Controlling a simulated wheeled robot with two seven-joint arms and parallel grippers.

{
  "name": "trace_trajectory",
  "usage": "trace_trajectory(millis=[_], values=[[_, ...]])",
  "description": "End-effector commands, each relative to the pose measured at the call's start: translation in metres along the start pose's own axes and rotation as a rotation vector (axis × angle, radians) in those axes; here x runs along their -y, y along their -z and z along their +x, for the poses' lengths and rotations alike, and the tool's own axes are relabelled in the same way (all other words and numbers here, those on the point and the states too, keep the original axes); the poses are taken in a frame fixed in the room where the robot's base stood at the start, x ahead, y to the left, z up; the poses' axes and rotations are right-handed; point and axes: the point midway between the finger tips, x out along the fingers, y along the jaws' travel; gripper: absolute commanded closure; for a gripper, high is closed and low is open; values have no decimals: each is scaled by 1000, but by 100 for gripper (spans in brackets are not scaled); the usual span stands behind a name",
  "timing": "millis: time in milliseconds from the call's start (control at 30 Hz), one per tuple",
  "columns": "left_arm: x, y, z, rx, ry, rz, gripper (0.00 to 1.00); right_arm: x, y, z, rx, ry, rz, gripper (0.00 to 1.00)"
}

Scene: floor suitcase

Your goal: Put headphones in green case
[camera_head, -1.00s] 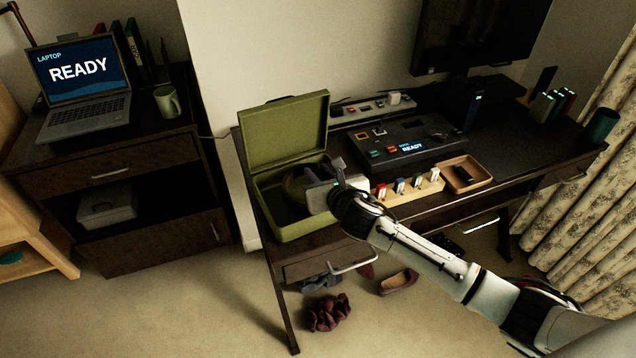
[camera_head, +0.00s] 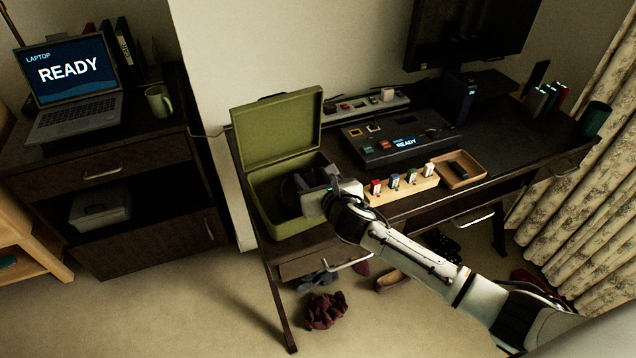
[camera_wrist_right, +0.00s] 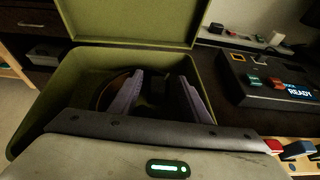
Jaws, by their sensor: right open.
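The green case (camera_head: 277,135) stands open on the desk, with its lid raised at the back. Dark round headphones (camera_head: 288,192) are inside it, partly hidden by my right gripper (camera_head: 314,184). In the right wrist view, a curved band of the headphones (camera_wrist_right: 108,92) shows in the case's shadow beside the left finger. My right gripper's two fingers (camera_wrist_right: 158,92) are apart and point into the case (camera_wrist_right: 62,88). Whether they touch the headphones is hard to tell. My left gripper is out of view.
A wooden block with several coloured switches (camera_head: 402,186) and a small tray (camera_head: 461,172) lie right of the case. A black console (camera_head: 395,140) stands behind them. A laptop (camera_head: 75,85) and a mug (camera_head: 160,101) are on the left cabinet.

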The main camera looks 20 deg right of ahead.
Motion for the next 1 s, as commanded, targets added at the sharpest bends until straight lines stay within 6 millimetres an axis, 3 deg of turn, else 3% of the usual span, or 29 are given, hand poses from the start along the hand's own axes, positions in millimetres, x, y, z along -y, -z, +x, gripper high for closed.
trace_trajectory(millis=[600, 767, 1000], values=[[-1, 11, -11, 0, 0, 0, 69, 0, 1, -106, -1, -1, -2, 57], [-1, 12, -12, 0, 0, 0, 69, 0, 0, -118, 0, 0, -1, 57], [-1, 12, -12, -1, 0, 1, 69, 0, 0, -119, -1, 1, -1, 57]])
